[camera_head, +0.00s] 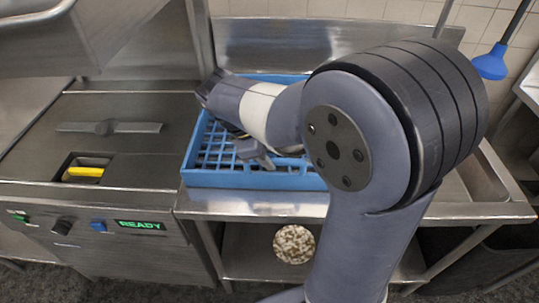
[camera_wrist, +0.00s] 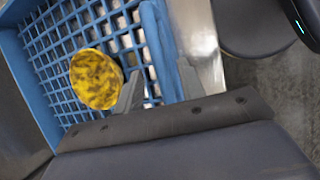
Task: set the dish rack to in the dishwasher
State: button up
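The blue dish rack (camera_head: 255,179) sits on the metal counter to the right of the dishwasher (camera_head: 105,130). The dishwasher has a raised metal hood (camera_head: 110,30) and a green READY display. My gripper (camera_head: 256,152) is low over the rack near its front side; my arm hides much of the rack's right part. In the wrist view, my gripper (camera_wrist: 158,82) has its two fingers apart, one on each side of the rack's blue wall (camera_wrist: 152,35). I cannot tell whether either finger touches it. A yellow-brown round item (camera_wrist: 97,79) shows inside the rack's grid.
A speckled round item (camera_head: 294,244) shows beneath the counter. A yellow piece (camera_head: 85,172) sits in a recess of the dishwasher's top. The dishwasher's flat top lies left of the rack. A sink basin (camera_head: 480,180) is at the right. A blue-ended tool (camera_head: 491,63) hangs at upper right.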

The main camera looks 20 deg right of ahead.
jog(key=shift+x, duration=0.75)
jog(key=shift+c, duration=0.5)
grip_shut()
